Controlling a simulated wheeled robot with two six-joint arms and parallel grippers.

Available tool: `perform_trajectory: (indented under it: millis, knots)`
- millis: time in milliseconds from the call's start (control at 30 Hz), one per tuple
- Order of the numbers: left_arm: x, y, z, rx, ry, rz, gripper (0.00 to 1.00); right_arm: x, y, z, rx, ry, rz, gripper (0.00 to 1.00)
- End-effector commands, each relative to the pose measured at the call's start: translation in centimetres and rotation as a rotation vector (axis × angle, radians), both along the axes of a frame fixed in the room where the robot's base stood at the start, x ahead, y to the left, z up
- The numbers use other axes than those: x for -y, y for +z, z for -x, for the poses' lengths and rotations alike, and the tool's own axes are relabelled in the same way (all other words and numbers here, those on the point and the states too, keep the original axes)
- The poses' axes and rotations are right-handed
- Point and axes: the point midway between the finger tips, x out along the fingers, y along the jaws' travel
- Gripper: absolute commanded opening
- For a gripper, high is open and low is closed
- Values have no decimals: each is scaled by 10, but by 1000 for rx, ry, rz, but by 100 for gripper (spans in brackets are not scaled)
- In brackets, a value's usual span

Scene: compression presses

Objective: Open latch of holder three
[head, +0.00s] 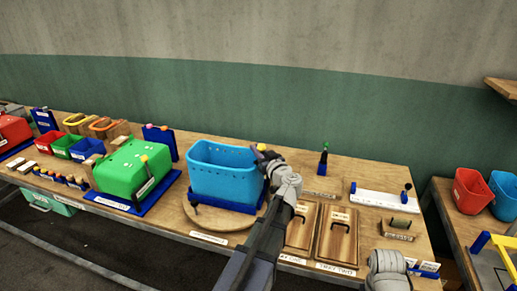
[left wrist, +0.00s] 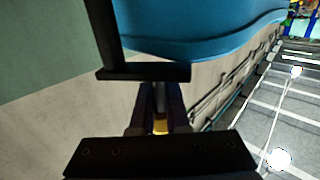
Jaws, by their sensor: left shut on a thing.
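A blue bin-like holder (head: 225,172) stands on a blue base plate over a round wooden board. It also shows large at the top of the left wrist view (left wrist: 205,25). My left gripper (head: 262,152) is at the right rim of this bin. It is shut on a small yellow knob (head: 261,147), which shows between the fingers in the left wrist view (left wrist: 161,126). The fingers hide most of the knob and whatever it is fixed to. The label numbers are too small to read. My right gripper is not in view; only a grey part of my right arm shows at bottom right.
A green press block (head: 128,168) stands to the left, with small red, green and blue bins behind it. Two wooden panels with handles (head: 338,238) lie right of my left arm. A white rail (head: 374,198) lies farther right. A side table holds red and blue buckets.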

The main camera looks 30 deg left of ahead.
Motion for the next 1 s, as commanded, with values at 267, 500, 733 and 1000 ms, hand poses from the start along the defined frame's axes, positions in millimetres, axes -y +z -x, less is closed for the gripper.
perform_trajectory:
  millis: [267,500,733,1000]
  knots:
    - [5,4,4,-2,257,-13,0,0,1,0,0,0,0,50]
    - [10,4,11,-2,443,-13,0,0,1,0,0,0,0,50]
    - [13,4,16,-2,566,-13,0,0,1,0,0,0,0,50]
    - [15,4,20,-3,636,-13,0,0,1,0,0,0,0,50]
